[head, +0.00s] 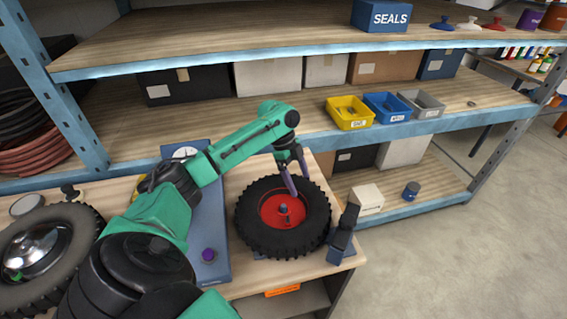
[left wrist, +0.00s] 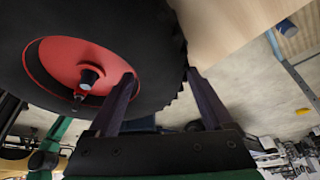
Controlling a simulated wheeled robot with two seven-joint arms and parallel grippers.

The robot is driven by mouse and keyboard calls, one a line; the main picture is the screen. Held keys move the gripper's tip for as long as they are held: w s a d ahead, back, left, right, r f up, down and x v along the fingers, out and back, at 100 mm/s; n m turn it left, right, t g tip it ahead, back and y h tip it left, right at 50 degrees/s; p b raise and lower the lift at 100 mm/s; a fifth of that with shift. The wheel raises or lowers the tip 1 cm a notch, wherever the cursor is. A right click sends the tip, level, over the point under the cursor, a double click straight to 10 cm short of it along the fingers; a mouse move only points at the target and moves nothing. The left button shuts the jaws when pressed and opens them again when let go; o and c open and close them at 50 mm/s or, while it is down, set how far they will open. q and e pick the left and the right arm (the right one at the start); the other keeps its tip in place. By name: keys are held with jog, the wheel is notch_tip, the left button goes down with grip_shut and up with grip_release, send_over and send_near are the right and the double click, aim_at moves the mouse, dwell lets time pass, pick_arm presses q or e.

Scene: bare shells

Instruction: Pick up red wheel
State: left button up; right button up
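The red wheel (head: 270,212), a red hub inside a chunky black tyre, lies on the wooden bench. In the left wrist view its red hub (left wrist: 62,62) and tyre (left wrist: 150,30) fill the upper left. My left gripper (head: 299,185) is over the tyre's far side. Its two fingers (left wrist: 160,76) are spread apart, one on the hub side and one by the tyre's outer edge. The tyre lies between them in the picture; I cannot tell whether they touch it. My right gripper is not in view.
Another wheel with a silver hub (head: 32,250) lies at the left. A dark upright fixture (head: 343,236) stands right of the red wheel. A blue plate with a gauge (head: 209,225) is at its left. Shelves with a yellow bin (head: 349,124) rise behind. Open floor lies right.

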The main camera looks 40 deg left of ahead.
pick_arm(q)
jog(key=c, duration=1)
grip_shut()
jog(key=shift+r, duration=0.1)
